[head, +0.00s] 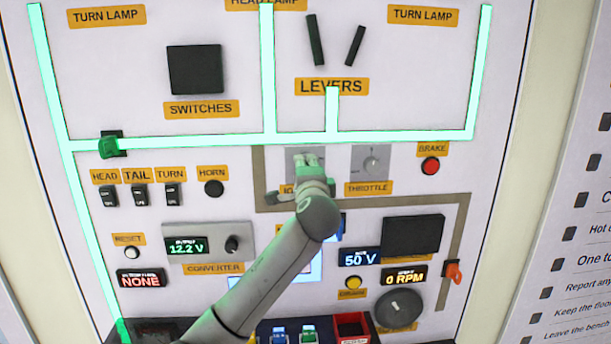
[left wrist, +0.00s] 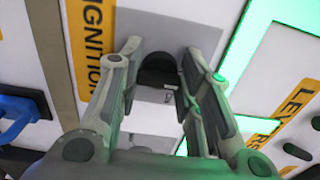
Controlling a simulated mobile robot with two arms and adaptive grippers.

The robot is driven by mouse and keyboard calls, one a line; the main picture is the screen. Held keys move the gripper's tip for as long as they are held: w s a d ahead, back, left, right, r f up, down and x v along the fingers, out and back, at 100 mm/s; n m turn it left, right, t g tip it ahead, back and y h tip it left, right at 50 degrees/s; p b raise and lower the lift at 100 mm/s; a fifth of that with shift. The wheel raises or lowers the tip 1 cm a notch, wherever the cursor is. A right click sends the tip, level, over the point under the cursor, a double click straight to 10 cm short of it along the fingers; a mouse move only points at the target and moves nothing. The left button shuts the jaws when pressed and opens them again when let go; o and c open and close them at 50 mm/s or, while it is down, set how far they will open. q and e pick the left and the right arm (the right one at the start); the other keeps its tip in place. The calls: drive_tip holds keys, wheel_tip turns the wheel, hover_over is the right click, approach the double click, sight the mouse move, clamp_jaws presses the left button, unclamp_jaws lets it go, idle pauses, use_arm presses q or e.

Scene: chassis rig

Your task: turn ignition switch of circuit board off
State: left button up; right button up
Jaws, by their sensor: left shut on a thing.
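The ignition switch is a black round knob (left wrist: 158,70) on a grey plate (left wrist: 170,28) beside the yellow IGNITION label (left wrist: 90,45) in the left wrist view. In the head view its plate (head: 293,155) shows in the middle of the board, with the knob hidden behind my gripper. My left gripper (head: 311,164) is at the plate. In the left wrist view its two fingers (left wrist: 160,66) stand on either side of the knob, shut on it. The exact angle of the knob is hard to tell. My right gripper is in neither view.
The throttle knob (head: 371,162) is close on the right, with the red brake button (head: 431,166) beyond. The horn button (head: 214,188) and several rocker switches are on the left. Bright green lines run across the board above. The converter reads 12.2 V (head: 186,247).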

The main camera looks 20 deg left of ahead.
use_arm(q)
drive_tip(key=shift+f, duration=0.1)
idle(0.4)
drive_tip(key=o, duration=1)
drive_tip(key=shift+c, duration=0.2)
drive_tip(key=v, duration=1.2)
